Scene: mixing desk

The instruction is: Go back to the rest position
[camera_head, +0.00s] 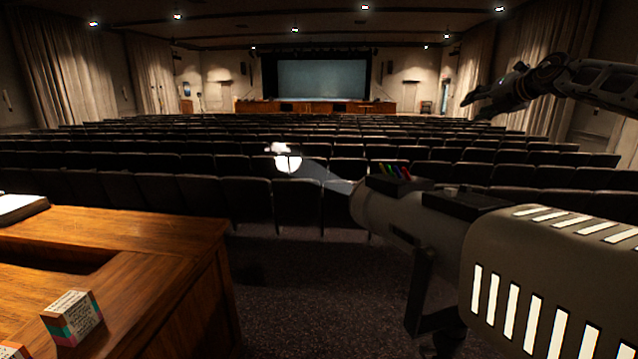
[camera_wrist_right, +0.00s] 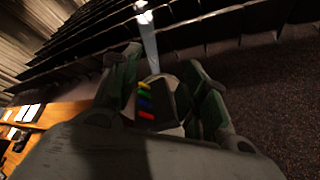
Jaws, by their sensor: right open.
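My right gripper (camera_head: 472,108) is at the upper right of the head view, raised in the air in front of the seat rows and curtain. Its dark fingers point left and slightly down. In the right wrist view my right gripper (camera_wrist_right: 162,60) has its two fingers spread apart, with nothing held between them. A spotlight with coloured levers (camera_wrist_right: 158,100) shows beyond the gap between the fingers. My left gripper is not in the head view.
The large grey spotlight (camera_head: 440,220) fills the lower right, below my right arm. A wooden desk (camera_head: 150,235) is at the lower left, with a patterned box (camera_head: 72,318) on it. Seat rows (camera_head: 300,200) spread ahead. Dark carpet (camera_head: 320,290) lies between desk and spotlight.

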